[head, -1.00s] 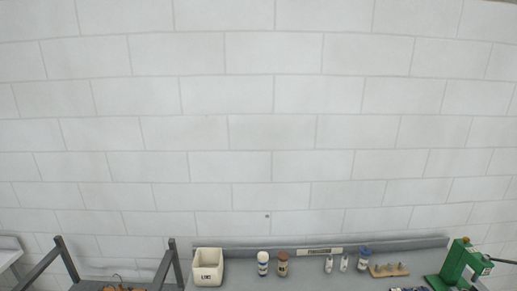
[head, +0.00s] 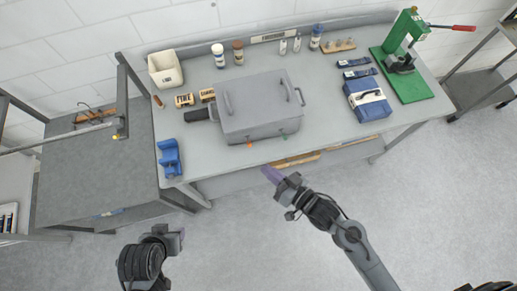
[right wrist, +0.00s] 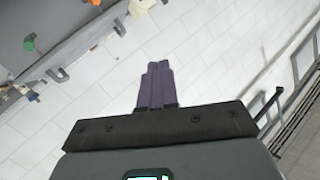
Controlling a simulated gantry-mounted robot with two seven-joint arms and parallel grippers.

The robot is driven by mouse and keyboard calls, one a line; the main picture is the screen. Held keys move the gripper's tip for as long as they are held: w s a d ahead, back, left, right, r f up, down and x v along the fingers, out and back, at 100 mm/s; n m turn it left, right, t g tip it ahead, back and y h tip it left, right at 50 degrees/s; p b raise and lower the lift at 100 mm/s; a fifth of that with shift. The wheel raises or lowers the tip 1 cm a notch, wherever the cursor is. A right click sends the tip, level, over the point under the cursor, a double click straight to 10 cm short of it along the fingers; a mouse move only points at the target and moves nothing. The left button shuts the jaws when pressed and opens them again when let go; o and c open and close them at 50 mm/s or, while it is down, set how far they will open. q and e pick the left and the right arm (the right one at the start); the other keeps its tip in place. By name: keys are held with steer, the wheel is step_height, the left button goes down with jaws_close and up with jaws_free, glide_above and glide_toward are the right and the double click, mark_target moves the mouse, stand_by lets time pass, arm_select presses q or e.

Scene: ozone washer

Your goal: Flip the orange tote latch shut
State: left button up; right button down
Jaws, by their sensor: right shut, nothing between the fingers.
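A grey lidded box (head: 262,107) with raised handles sits on the table. On its front edge are a small orange latch (head: 249,144) and a small green latch (head: 284,137). The right wrist view shows an orange tab (right wrist: 29,42) and a green tab (right wrist: 119,27) near the upper left. Whether the orange latch is open or shut is too small to tell. My right gripper (head: 270,174), with purple fingers, is shut and empty in front of the table, below and apart from the latches. My left gripper (head: 176,238) is at lower left, clear of the table; its fingers are unclear.
A white bin (head: 165,68), bottles (head: 218,55) and a wooden rack (head: 339,45) line the table's back. A blue case (head: 368,106) and green press (head: 404,60) stand right. A blue holder (head: 170,158) is at the left corner. The floor in front is clear.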

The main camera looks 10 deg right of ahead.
steer(key=s+d+f+n+g+y+b, duration=0.1)
steer(key=s+f+y+b, duration=0.1)
steer(key=f+y+b, duration=0.4)
steer(key=s+d+f+n+y+b, duration=0.1)
steer(key=s+f+y+b, duration=0.1)
steer(key=f+y+b, duration=0.5)
steer(key=w+d+f+g+b, duration=0.1)
steer(key=w+d+f+b, duration=0.3)
steer(key=d+f+b, duration=0.35)
steer(key=w+d+f+g+b, duration=0.2)
steer(key=w+d+f+b, duration=0.2)
steer(key=d+f+b, duration=0.35)
steer(key=n+g, duration=0.1)
steer(key=n, duration=0.2)
glide_toward(249, 143)
steer(key=a+r, duration=0.2)
steer(key=a, duration=0.2)
steer(key=shift+w+a+r+p, duration=0.1)
steer(key=shift+w+a+p, duration=0.3)
steer(key=shift+w+a, duration=0.15)
